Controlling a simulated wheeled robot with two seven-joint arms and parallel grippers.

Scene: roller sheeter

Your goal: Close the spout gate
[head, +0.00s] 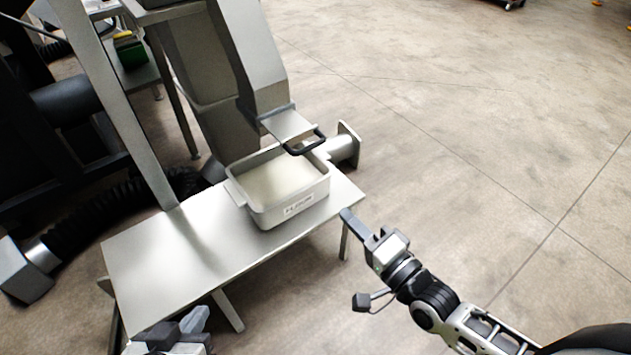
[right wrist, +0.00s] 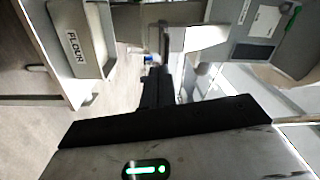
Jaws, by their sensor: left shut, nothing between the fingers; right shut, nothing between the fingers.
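The spout gate (head: 287,124) is a flat metal plate with a black loop handle (head: 306,144). In the head view it sticks out from the lower end of the grey spout (head: 262,78), above the flour bin (head: 305,196). My right gripper (head: 347,216) is shut and empty, to the right of the bin and below the handle, apart from both. Its shut fingers also show in the right wrist view (right wrist: 161,82). My left gripper (head: 197,318) is shut and empty at the bottom left, near the table's front edge, away from the gate.
The pale bin holds flour and stands on a metal table (head: 165,250); its labelled side also shows in the right wrist view (right wrist: 88,62). A metal pipe with a flange (head: 346,146) lies behind the bin. Open floor (head: 480,130) lies to the right.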

